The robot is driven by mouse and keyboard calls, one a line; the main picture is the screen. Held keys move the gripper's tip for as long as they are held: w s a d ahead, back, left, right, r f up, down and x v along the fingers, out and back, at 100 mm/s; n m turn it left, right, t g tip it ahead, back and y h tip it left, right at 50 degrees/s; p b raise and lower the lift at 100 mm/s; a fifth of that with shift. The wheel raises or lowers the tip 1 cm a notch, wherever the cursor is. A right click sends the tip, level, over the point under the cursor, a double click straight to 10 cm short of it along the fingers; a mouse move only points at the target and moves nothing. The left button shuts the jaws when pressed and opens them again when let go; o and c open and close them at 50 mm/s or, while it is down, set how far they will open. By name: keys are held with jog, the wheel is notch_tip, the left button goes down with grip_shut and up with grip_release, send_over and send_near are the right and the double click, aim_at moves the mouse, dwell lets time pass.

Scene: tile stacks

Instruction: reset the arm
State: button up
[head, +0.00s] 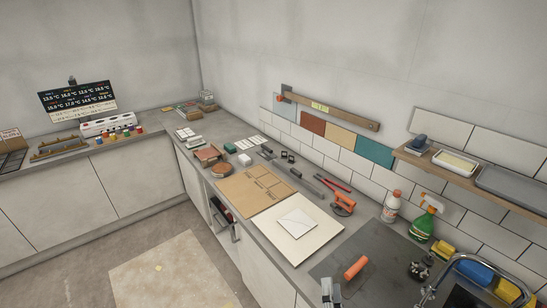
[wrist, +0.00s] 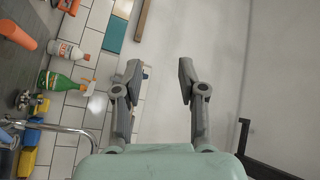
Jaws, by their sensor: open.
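My gripper (wrist: 158,80) shows in the wrist view with its two grey fingers spread apart and nothing between them. It points toward the pale wall, clear of the counter objects. In the head view, a white tile (head: 297,223) lies on a larger cream slab (head: 312,246) on the worktop. Behind it is a brown cardboard sheet (head: 245,194) with marked outlines. Stacks of tiles (head: 207,154) stand farther back on the worktop.
A green spray bottle (head: 422,224) and a white bottle (head: 391,206) stand by the tiled wall, near the curved tap (head: 470,262). A wooden shelf (head: 440,167) juts out above them. An orange-handled tool (head: 355,268) lies on the dark mat (head: 378,285).

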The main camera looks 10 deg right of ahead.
jog(key=s+a+r+n+g+y, duration=0.15)
jog(key=a+r+n+y, duration=0.25)
jog(key=a+n, duration=0.45)
jog(key=s+a+r+n+g+y, duration=0.1)
jog(key=a+r+n+g+y, duration=0.35)
jog(key=a, duration=0.65)
jog(key=s+d+g+h+p, duration=0.1)
jog(key=s+d+h, duration=0.1)
jog(key=s+h, duration=0.2)
jog(key=s, duration=0.3)
jog(key=shift+r+n+h, duration=0.2)
jog(key=shift+n+h, duration=0.15)
jog(key=shift+n, duration=0.05)
